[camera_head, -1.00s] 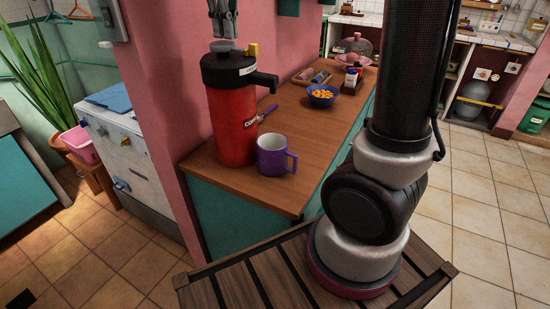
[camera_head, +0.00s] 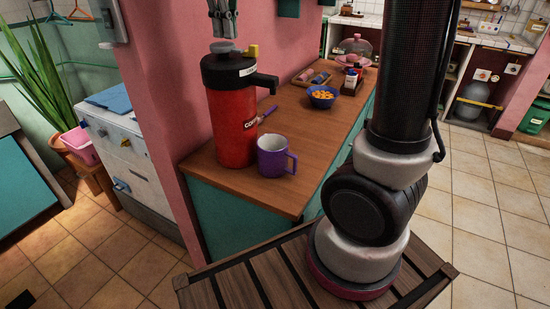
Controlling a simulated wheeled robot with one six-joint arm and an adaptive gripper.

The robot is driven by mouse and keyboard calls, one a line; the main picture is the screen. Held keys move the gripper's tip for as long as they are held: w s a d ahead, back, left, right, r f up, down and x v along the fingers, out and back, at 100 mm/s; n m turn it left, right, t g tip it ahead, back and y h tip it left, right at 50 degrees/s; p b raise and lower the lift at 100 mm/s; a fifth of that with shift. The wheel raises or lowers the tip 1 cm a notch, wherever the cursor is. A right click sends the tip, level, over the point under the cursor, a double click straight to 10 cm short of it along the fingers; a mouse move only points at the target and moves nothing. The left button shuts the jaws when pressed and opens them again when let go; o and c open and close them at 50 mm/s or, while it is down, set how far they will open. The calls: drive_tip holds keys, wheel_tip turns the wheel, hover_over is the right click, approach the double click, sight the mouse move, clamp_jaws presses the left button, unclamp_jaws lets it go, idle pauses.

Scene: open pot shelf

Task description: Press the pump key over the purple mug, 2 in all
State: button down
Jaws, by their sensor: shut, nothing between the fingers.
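A red pump flask (camera_head: 235,125) with a black top stands upright on the wooden counter, against the pink wall. Its grey round pump key (camera_head: 222,46) sits on top, and its black spout (camera_head: 262,82) points right. The purple mug (camera_head: 273,156) stands upright below the spout, its handle to the right. My gripper (camera_head: 224,36) is at the top edge of the view, shut and empty, pointing down just above the pump key. A small gap seems to lie between fingertips and key, though contact is hard to judge. The upper part of the gripper is cut off by the frame.
A yellow piece (camera_head: 253,51) stands up beside the pump key. A blue bowl of orange food (camera_head: 322,96), a tray (camera_head: 312,79) and a small bottle caddy (camera_head: 352,79) are farther back on the counter. The pink wall (camera_head: 165,60) is close on the left.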

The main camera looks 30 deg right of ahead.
drive_tip(key=shift+f, duration=1.35)
drive_tip(key=shift+r, duration=1.7)
drive_tip(key=shift+r, duration=3)
drive_tip(key=s+d+f+m+t, duration=0.2)
drive_tip(key=s+d+f+m, duration=0.1)
drive_tip(key=s+d+f, duration=0.4)
drive_tip(key=s+d+f+m+t, duration=0.2)
drive_tip(key=s+d+f, duration=0.6)
drive_tip(key=s, duration=0.6)
drive_tip(key=shift+f+m, duration=0.75)
drive_tip(key=shift+m, duration=0.15)
